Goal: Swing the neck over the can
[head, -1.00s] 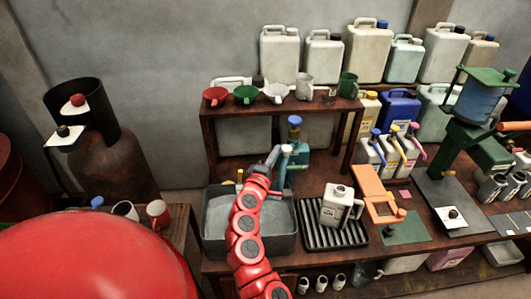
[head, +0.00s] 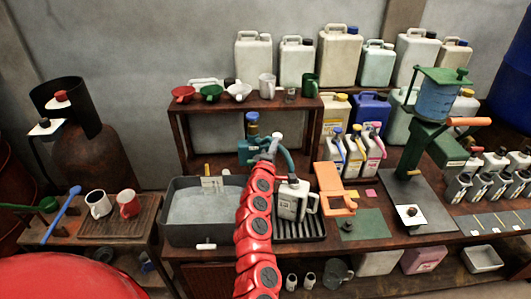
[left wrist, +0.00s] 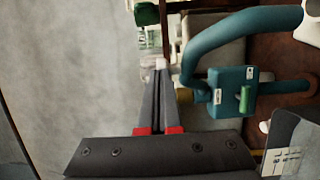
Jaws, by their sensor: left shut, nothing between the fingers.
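The teal neck (head: 286,155) curves to the right from its teal body (head: 251,128). Its outlet end hangs near the top of the white can (head: 290,203); exact alignment is unclear. The can stands upright on the black ribbed tray (head: 315,230). My right gripper is not in view.
A grey basin (head: 178,235) lies left of the tray, partly behind my arm. An orange bracket (head: 330,180) and a green mill (head: 435,140) stand to the right. A shelf (head: 225,104) with funnels and mugs rises behind.

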